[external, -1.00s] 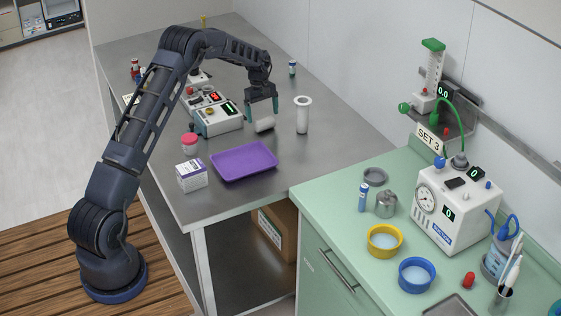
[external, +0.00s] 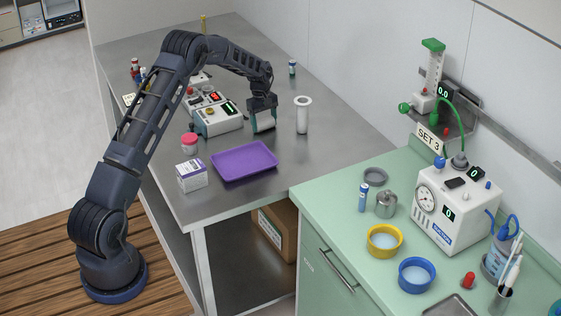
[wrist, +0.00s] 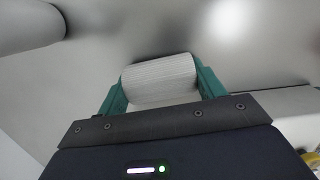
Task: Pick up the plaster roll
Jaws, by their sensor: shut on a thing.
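The plaster roll (external: 265,122) is a small white cylinder with a ribbed surface, lying on its side at the metal table (external: 310,163). My gripper (external: 263,124) is down at the roll, its two teal fingers at the roll's two ends. In the wrist view the roll (wrist: 160,80) sits between the fingertips of my gripper (wrist: 160,84), which are shut on it. I cannot tell whether the roll still touches the table.
A white flanged cylinder (external: 302,116) stands close to the right of the roll. A white device with displays (external: 218,119) is close to the left. A purple tray (external: 244,161), a white box (external: 191,175) and a pink-lidded jar (external: 190,143) are nearer the front.

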